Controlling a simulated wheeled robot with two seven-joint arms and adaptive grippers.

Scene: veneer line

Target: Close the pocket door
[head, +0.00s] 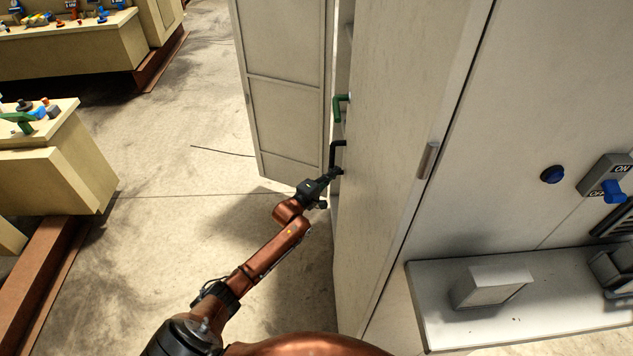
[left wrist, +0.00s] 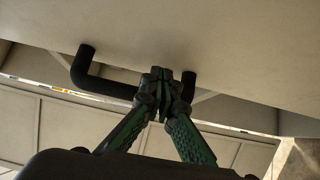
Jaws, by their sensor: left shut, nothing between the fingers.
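A tall pale panel (head: 395,150), which looks like the pocket door, stands edge-on with a black handle (head: 335,155) sticking out from its left side. A paneled pale door leaf (head: 285,100) stands to its left with a narrow gap between. My left gripper (head: 337,173) is at the lower end of the black handle. In the left wrist view its fingers (left wrist: 161,80) are shut and overlap the right part of the black handle (left wrist: 105,88); nothing shows between them. Whether they touch the bar I cannot tell. My right gripper is out of view.
A green handle (head: 340,107) sits above the black one. Cream benches (head: 65,165) stand at left.

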